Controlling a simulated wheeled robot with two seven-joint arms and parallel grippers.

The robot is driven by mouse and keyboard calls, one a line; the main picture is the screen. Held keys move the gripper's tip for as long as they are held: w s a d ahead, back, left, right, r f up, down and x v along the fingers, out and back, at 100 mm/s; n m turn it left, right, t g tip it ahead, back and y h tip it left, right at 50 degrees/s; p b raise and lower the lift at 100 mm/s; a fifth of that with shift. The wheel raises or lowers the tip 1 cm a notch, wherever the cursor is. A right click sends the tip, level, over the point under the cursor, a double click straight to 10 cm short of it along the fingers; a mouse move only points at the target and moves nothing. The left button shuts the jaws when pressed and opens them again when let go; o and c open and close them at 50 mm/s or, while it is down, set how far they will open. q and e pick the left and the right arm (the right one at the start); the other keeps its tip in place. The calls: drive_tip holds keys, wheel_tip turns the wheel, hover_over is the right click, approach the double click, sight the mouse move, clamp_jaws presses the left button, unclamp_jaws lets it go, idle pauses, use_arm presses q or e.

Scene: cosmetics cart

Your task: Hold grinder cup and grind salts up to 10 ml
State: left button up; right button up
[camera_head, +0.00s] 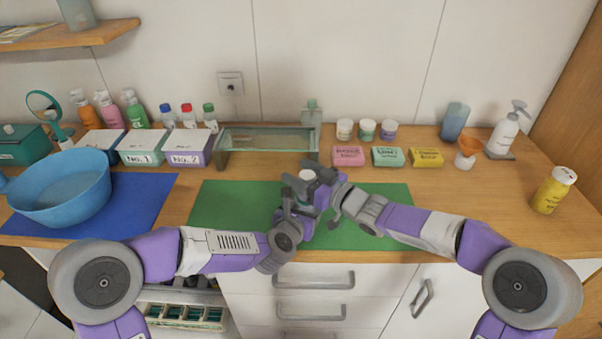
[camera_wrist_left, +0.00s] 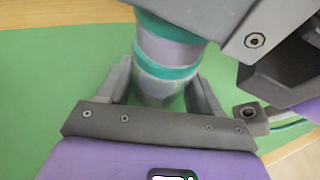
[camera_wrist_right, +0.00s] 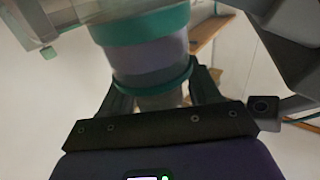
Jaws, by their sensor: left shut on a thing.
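The grinder (camera_head: 306,176) is held upright over the green mat (camera_head: 225,205); only its pale top shows in the head view. In the left wrist view it is a grey-lilac cylinder with teal bands (camera_wrist_left: 168,52). My left gripper (camera_head: 296,210) is shut on its lower part, the cup (camera_wrist_left: 158,88). My right gripper (camera_head: 322,190) is at the upper part from the right. In the right wrist view its fingers lie on both sides of the grinder (camera_wrist_right: 150,60); whether they press on it is not clear. The salts and the fill level inside are hidden.
A glass tray (camera_head: 265,140) stands behind the mat. Pink, green and yellow soap boxes (camera_head: 387,156) and several jars (camera_head: 366,130) are to its right. A blue bowl (camera_head: 60,188) is on the left; a yellow can (camera_head: 553,190) on the right. The mat's left part is clear.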

drive_tip(key=shift+o, duration=0.2)
drive_tip(key=shift+d, duration=0.1)
drive_tip(key=v, duration=1.2)
idle(0.7)
use_arm(q)
drive_tip(key=o, duration=1.2)
drive_tip(key=shift+s, duration=0.1)
